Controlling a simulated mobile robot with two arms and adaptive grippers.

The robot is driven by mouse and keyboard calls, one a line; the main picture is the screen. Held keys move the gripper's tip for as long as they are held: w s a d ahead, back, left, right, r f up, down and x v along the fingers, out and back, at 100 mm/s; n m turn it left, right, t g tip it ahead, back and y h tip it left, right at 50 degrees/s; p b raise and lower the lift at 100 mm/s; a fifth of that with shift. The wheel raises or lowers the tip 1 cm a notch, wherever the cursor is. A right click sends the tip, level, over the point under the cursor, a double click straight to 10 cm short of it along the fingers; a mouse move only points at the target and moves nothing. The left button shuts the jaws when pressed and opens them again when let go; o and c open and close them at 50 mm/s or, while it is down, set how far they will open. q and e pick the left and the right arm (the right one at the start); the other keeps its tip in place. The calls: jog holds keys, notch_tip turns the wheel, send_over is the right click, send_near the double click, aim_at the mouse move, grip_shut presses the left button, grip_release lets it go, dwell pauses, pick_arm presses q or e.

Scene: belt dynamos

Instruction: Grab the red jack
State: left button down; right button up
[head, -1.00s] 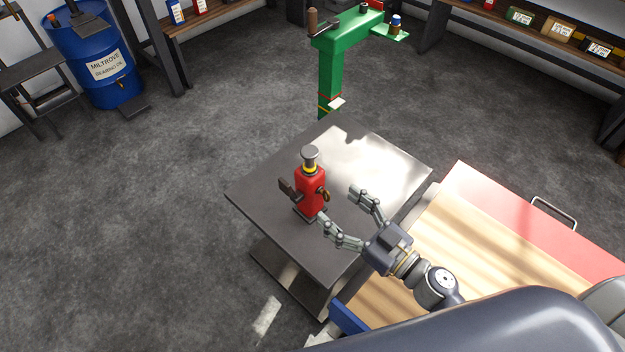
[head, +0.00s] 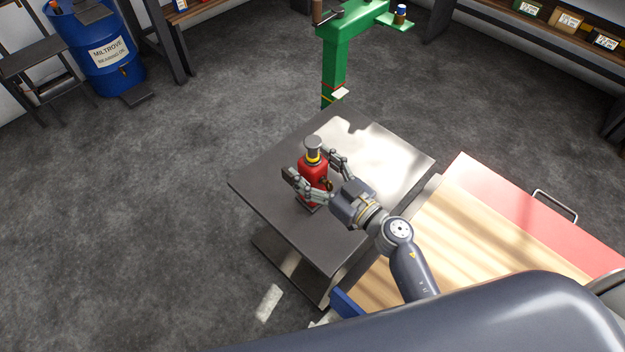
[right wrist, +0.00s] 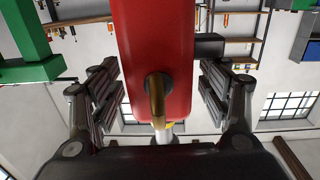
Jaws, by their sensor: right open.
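The red jack (head: 316,168) stands upright on a small grey metal table (head: 262,187). It has a yellow ring and a grey cap on top. My right gripper (head: 309,166) is open, with one finger on each side of the jack's body. In the right wrist view, the jack (right wrist: 152,45) fills the space between the spread fingers of the gripper (right wrist: 159,82), with a gap on both sides. A brass-coloured fitting on the jack points at the palm. My left gripper is not in view.
A green stand (head: 335,60) rises just behind the table. A wooden surface with a red strip (head: 535,215) and a metal handle lies to the right. A blue drum (head: 100,55) stands far left. The table top around the jack is otherwise bare.

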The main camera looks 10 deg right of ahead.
grip_shut()
jog(key=shift+w+r, duration=0.15)
jog(key=shift+r, duration=0.05)
dwell(0.3)
